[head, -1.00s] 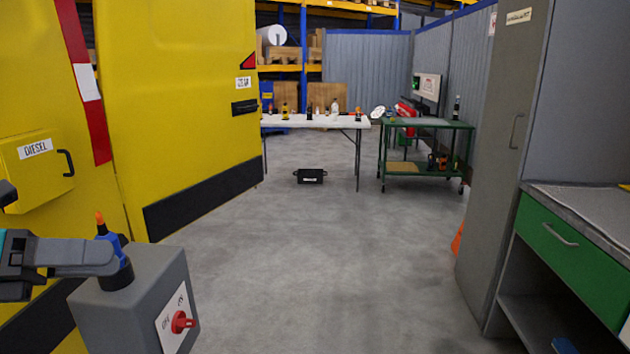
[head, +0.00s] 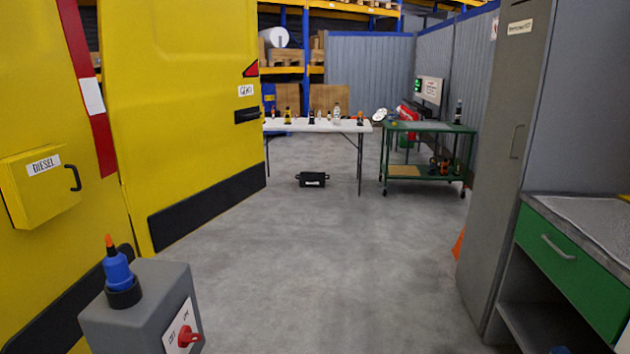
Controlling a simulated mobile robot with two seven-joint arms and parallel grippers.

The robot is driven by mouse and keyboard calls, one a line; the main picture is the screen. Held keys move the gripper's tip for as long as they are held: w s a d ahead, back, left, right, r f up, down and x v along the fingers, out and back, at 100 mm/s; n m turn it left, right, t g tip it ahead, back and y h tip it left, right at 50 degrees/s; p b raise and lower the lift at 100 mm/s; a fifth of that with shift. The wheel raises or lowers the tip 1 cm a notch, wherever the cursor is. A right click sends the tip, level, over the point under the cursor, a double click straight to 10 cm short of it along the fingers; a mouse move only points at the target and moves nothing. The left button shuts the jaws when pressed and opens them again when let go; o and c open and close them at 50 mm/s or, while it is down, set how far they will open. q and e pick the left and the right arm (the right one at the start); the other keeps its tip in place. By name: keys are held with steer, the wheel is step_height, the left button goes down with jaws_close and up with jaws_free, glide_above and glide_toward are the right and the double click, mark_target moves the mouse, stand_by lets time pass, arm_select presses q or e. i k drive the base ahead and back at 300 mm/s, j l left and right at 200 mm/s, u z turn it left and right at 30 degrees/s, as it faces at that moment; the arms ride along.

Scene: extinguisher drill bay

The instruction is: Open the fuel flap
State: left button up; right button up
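The fuel flap (head: 48,198), a yellow panel labelled DIESEL, is on the side of the yellow vehicle at the left edge of the head view. It stands out from the body and looks shut. A black handle (head: 75,178) is on its right side. Neither of my grippers shows in this view, so nothing of mine is seen touching the flap.
Below the flap, a grey box (head: 125,322) with a red knob (head: 187,337) carries a blue bottle (head: 117,270) with an orange tip in a black holder. The middle floor is clear. A grey cabinet (head: 503,170) and green drawer (head: 558,255) stand right.

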mark_target(46, 184)
steer(key=u, duration=1.4)
steer(key=l+u, duration=0.15)
steer(key=u, duration=0.3)
steer(key=i+l+u, duration=0.1)
steer(key=l+u, duration=0.15)
steer(key=u, duration=0.25)
steer(key=l+u, duration=0.45)
steer(key=l, duration=0.4)
steer(key=k+l, duration=0.1)
steer(key=l, duration=0.35)
steer(key=l+u, duration=0.15)
steer(key=l, duration=0.3)
steer(key=k, duration=0.05)
